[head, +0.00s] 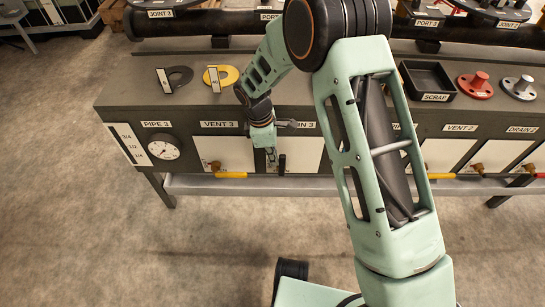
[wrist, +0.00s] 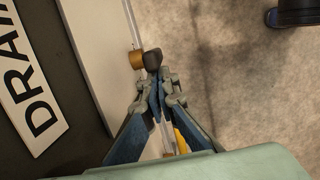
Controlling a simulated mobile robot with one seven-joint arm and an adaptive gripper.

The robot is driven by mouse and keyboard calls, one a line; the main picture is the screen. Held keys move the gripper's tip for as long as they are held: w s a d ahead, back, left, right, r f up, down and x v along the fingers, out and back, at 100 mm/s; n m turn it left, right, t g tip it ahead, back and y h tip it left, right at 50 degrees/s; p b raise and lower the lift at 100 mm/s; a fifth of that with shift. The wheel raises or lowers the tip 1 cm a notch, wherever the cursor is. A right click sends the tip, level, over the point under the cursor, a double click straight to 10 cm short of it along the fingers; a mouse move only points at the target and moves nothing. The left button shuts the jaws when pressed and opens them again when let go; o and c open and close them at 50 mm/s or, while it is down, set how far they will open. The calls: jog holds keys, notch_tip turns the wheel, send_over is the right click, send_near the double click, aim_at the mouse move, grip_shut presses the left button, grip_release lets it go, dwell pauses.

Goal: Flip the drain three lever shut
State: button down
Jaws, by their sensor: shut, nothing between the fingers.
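The drain three lever (head: 282,165) has a black handle that hangs down in front of a white panel, under a label partly hidden by my arm. In the wrist view its black handle (wrist: 153,59) sits beside a brass valve fitting (wrist: 136,59), just beyond my fingertips. My gripper (head: 272,157) is shut and empty, pointing down just left of the handle in the head view. In the wrist view my gripper (wrist: 159,85) has its fingertips close to the handle; I cannot tell whether they touch.
The yellow vent three lever (head: 230,175) lies level to the left, and yellow shows behind my fingers in the wrist view. A pressure gauge (head: 163,149) is farther left. A grey rail (head: 200,187) runs below the panels.

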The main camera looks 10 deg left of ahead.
jog(key=shift+d+r, duration=0.1)
jog(key=shift+d, duration=0.1)
jog(key=shift+w+d+r+g+y+p, duration=0.1)
jog(key=shift+w+d+g+y+p, duration=0.05)
jog(key=shift+d+y+p, duration=0.5)
jog(key=shift+w+d+r+g+y+p, duration=0.1)
jog(key=shift+w+d+g+y+p, duration=0.05)
jog(key=shift+d+y+p, duration=0.45)
jog(key=w+d+f+y, duration=0.2)
jog(key=d+f, duration=0.3)
jog(key=d, duration=0.3)
jog(key=shift+g+y+p, duration=0.3)
jog(key=shift+y+p, duration=0.05)
jog(key=shift+p, duration=0.1)
jog(key=shift+f, duration=0.1)
